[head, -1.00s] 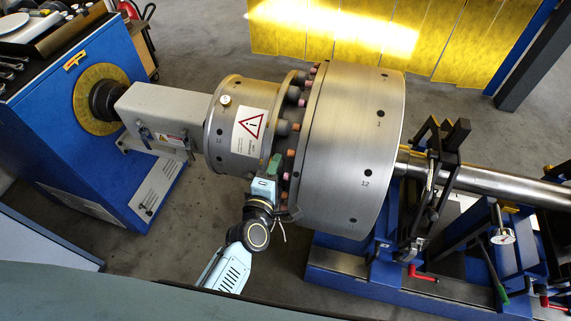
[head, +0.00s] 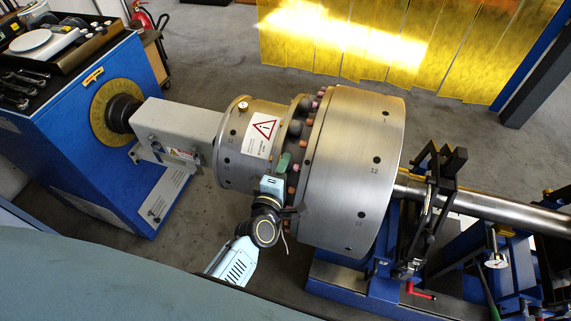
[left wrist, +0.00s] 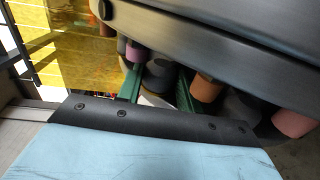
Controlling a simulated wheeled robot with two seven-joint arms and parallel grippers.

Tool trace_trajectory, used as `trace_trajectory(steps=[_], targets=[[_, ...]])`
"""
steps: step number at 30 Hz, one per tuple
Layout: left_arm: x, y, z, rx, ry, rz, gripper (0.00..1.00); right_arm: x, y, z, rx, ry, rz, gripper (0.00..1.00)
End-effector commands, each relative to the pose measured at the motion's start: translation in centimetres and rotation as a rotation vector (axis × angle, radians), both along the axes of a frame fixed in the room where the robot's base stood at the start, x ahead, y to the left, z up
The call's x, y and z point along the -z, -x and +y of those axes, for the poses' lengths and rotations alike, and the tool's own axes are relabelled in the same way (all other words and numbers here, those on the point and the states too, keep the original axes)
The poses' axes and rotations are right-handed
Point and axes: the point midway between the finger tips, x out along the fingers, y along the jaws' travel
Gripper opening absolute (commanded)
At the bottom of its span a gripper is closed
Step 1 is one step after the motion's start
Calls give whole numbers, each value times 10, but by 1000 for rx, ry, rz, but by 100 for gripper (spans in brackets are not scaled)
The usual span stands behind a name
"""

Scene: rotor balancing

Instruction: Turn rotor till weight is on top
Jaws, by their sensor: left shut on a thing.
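The steel rotor lies on its side across the head view, with a large drum (head: 340,165) and a smaller drum (head: 237,150) joined by a ring of studs. A small round knob (head: 243,106), possibly the weight, sits near the visible upper edge of the smaller drum. I cannot tell whether it is at the very top. My left gripper (head: 281,166) reaches the stud ring from the near side. In the left wrist view its green fingers stand either side of a dark grey stud (left wrist: 160,72), shut on it; the contact is partly hidden. My right gripper is not in view.
A blue drive cabinet (head: 75,140) with a yellow disc (head: 112,113) stands left. A blue bearing stand with a black clamp frame (head: 440,195) holds the shaft (head: 500,209) at right. Pink and orange studs (left wrist: 293,122) crowd near my fingers. Yellow curtains (head: 350,50) hang behind.

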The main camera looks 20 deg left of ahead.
Motion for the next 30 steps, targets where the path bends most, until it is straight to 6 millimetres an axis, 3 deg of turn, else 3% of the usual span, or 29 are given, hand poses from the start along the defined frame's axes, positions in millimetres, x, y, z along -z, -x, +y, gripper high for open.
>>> trace_trajectory(steps=[11, 12, 16, 30], targets=[[-2, -2, 1, 1, -1, -3, 0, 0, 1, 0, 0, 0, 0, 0], [-2, -3, 1, 1, -1, -4, 41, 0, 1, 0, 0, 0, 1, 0], [-2, -3, 1, 1, -1, -5, 57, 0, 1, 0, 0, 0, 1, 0], [-1, 0, 0, 0, 0, -2, 57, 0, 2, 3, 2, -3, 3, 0]])
